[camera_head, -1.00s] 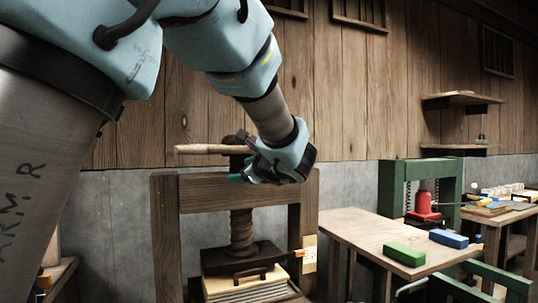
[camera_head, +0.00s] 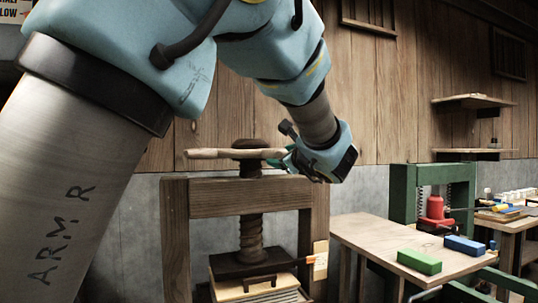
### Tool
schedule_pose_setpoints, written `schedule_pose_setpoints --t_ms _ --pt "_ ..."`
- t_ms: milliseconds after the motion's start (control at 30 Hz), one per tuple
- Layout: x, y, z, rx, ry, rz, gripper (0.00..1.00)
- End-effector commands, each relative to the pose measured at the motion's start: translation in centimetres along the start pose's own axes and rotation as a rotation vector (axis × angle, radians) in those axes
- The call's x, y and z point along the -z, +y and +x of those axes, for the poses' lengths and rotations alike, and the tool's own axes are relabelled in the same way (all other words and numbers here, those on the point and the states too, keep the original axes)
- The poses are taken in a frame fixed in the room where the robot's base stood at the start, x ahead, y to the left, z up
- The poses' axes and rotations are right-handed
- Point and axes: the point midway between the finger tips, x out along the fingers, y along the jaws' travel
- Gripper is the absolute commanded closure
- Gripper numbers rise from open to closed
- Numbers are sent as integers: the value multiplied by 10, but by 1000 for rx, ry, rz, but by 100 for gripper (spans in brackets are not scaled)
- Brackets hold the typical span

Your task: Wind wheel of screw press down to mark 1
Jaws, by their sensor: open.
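The screw press has a brown wooden frame (camera_head: 235,203) and a thick vertical screw (camera_head: 251,238). A pale wooden bar (camera_head: 215,154) lies across the screw's top, running left to right; I see no round wheel rim. My gripper (camera_head: 284,161) is open at the bar's right end, its green fingers partly hidden by its own body. I cannot tell whether it touches the bar. A dark pressing plate (camera_head: 240,266) hangs at the screw's foot, over a wooden board with a handle (camera_head: 262,285). An orange pointer (camera_head: 308,260) reaches a pale scale plate (camera_head: 320,262) on the right post; its marks are too small to read.
Right of the press stands a wooden table (camera_head: 375,236) with a green block (camera_head: 419,262) and a blue block (camera_head: 465,245). Behind it is a green frame (camera_head: 402,193) with a red jack (camera_head: 435,209). A plank wall closes the back.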

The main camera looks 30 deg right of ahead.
Motion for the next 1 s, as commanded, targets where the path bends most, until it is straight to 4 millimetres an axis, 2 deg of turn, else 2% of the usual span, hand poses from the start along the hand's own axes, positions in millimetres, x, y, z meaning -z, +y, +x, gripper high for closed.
schedule_pose_setpoints --t_ms 300,500,667,900,1000 --pt "-3 0 60 -4 -3 3 31" --pt "-2 0 85 -2 -2 2 31" --pt "-1 0 93 -1 -1 1 31" --pt "0 1 93 -1 0 0 31" --pt "0 1 93 -1 0 0 40"
